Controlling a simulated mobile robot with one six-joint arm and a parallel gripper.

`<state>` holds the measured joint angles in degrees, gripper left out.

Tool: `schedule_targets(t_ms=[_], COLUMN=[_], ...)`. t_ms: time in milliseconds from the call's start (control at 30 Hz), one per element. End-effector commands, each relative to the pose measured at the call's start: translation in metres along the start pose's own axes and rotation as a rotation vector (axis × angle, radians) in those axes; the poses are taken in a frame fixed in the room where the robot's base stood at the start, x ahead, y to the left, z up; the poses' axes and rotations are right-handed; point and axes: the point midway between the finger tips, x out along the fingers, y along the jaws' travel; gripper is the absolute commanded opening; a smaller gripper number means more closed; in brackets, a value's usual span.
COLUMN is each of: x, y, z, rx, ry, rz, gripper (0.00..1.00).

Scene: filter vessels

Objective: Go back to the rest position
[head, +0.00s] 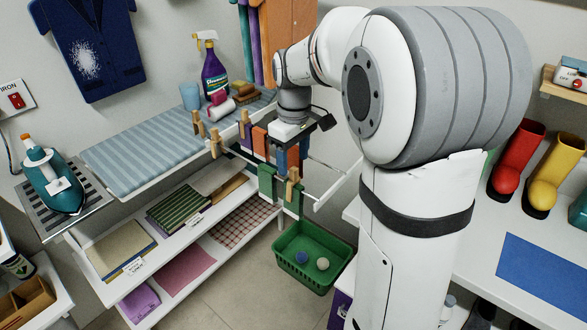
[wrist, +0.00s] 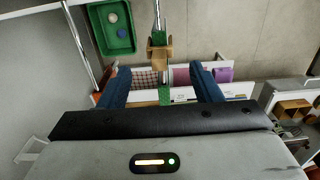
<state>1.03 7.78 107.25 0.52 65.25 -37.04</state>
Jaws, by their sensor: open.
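My gripper (head: 293,155) hangs from the arm at the right end of the drying rack, pointing down. In the wrist view its two blue fingers (wrist: 160,82) stand wide apart with nothing gripped between them. A wooden clothes peg (wrist: 160,55) shows just beyond the fingertips, apart from both fingers, with a green cloth (wrist: 165,96) near it. In the head view, wooden pegs and small green cloths (head: 267,184) hang on the white rails below and in front of the gripper. The arm hides part of the rack.
An ironing board (head: 150,150) with a purple spray bottle (head: 214,72) lies left of the gripper. A green basket (head: 300,277) with two balls stands on the floor below. Shelves with folded cloths (head: 180,210) lie lower left. Boots (head: 517,160) stand on the right counter.

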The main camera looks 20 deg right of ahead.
Motion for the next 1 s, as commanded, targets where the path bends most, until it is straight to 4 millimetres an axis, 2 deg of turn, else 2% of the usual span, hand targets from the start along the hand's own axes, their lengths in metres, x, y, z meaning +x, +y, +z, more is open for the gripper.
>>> schedule_targets(t_ms=[100, 267, 367, 467, 567, 700, 800, 1000], x=[-0.013, -0.019, -0.023, -0.029, -0.033, -0.029, -0.022, -0.008], y=[0.000, -0.001, -0.008, -0.024, -0.046, -0.078, -0.097, -0.118], z=[0.000, 0.001, 0.010, 0.030, 0.059, 0.101, 0.126, 0.154], rx=[0.000, 0.004, 0.035, 0.108, 0.217, 0.379, 0.477, 0.597], ry=[0.000, 0.000, 0.010, 0.033, 0.071, 0.126, 0.164, 0.209], rz=[0.000, 0.000, 0.008, 0.025, 0.046, 0.068, 0.077, 0.082], gripper=[0.58, 0.58, 0.58, 0.58, 0.58, 0.58, 0.58, 0.58])
